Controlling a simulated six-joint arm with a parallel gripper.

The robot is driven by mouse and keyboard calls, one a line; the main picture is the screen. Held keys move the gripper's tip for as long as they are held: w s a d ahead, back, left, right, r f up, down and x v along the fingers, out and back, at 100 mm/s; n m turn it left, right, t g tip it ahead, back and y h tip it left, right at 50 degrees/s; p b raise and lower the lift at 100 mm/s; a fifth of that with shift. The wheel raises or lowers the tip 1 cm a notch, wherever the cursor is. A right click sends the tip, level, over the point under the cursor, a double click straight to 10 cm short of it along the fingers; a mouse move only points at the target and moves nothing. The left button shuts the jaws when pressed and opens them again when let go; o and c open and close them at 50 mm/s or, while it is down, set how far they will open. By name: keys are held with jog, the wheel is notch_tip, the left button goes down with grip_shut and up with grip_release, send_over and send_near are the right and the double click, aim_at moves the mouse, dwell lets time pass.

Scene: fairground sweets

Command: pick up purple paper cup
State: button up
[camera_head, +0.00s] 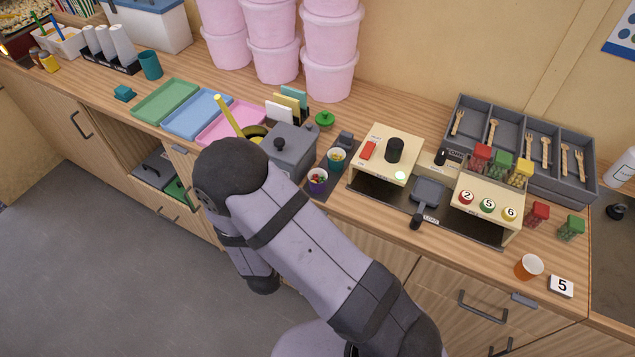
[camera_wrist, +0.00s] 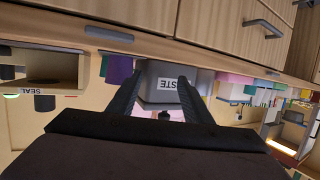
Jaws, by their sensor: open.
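The purple paper cup (camera_head: 317,181) stands upright at the counter's front, with small coloured sweets inside. In the head view my arm hides the gripper.
A sealing station (camera_head: 385,150) stands right of the cups. Green, blue and pink trays (camera_head: 198,113) lie to the left. An orange cup (camera_head: 529,266) and a number 5 card (camera_head: 561,286) are at the right front edge. Drawers with handles (camera_head: 483,308) are below the counter.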

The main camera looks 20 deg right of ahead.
aim_at(315, 185)
jog(key=s+d+h, duration=0.1)
jog(key=d+m+t+h+b, duration=0.1)
jog(key=d, duration=0.1)
jog(key=s+d+m+h, duration=0.1)
jog(key=d+h, duration=0.1)
jog(key=shift+s+r, duration=0.2)
jog(key=shift+s, duration=0.1)
jog(key=shift+s+d+r+h, duration=0.15)
jog(key=shift+d+h, duration=0.1)
jog(key=shift+h, duration=0.05)
jog(key=shift+p+x, duration=0.3)
jog(key=shift+x, duration=0.8)
jog(key=shift+w+d+r+p, duration=0.25)
jog(key=shift+w+p, duration=0.15)
jog(key=shift+p, duration=0.1)
jog(key=p+x, duration=0.2)
jog(key=x, duration=0.1)
jog(key=shift+f, duration=0.1)
jog(key=shift+w+d+f, duration=0.15)
jog(key=shift+w+d, duration=0.15)
jog(key=shift+w, duration=0.25)
jog(key=c, duration=0.6)
